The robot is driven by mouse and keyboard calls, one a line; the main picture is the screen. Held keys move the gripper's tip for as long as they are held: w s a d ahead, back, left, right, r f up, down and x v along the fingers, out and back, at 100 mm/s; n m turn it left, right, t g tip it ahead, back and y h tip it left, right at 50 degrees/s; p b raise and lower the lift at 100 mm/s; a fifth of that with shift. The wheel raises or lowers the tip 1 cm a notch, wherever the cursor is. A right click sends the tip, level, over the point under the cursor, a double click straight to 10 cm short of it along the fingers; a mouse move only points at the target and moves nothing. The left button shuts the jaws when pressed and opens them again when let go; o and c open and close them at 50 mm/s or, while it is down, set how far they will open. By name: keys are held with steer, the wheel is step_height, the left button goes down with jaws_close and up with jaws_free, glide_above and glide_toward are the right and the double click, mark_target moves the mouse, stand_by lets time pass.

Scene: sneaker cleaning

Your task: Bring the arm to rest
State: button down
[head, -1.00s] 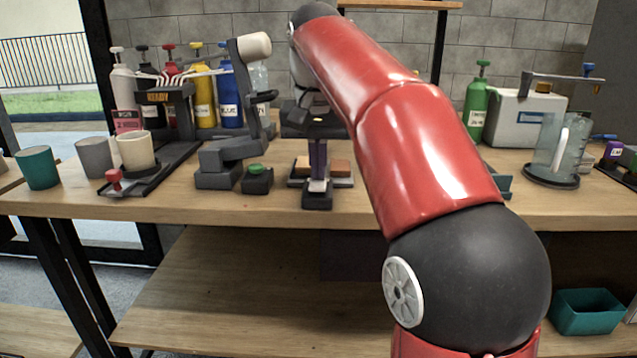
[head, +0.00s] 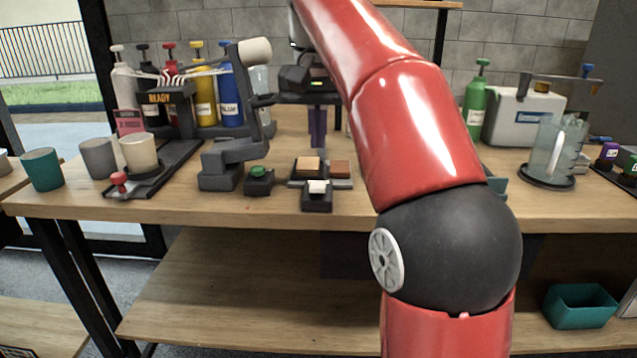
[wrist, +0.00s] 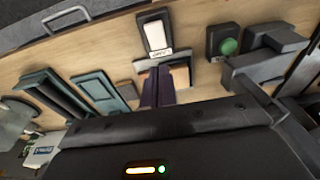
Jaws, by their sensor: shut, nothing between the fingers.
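My gripper (head: 317,140) hangs above the worktable (head: 350,212), behind the small switch box in the head view. Its purple fingers (wrist: 157,88) are together with nothing between them, and the black gripper body fills the lower wrist view. The white rocker switch (head: 317,187) sits in a dark housing at the table's front; it also shows in the wrist view (wrist: 155,35). The fingers are apart from it. My red arm crosses the head view and hides part of the table.
An orange pad (head: 308,165) and a brown pad (head: 339,168) lie behind the switch. A green button (head: 258,172) and a grey dispenser stand (head: 221,178) are to the left. A clear jug (head: 555,150) stands right. A teal bin (head: 580,305) is on the lower shelf.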

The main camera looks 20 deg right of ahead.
steer(key=shift+r, duration=0.3)
steer(key=shift+s+f, duration=0.1)
steer(key=shift+s, duration=0.15)
steer(key=s+f+n+t, duration=0.3)
steer(key=s+f, duration=1.8)
steer(key=f, duration=0.3)
steer(key=shift+s+f+n+t+y, duration=0.2)
steer(key=shift+s+n+t+y, duration=0.1)
steer(key=shift+t, duration=0.1)
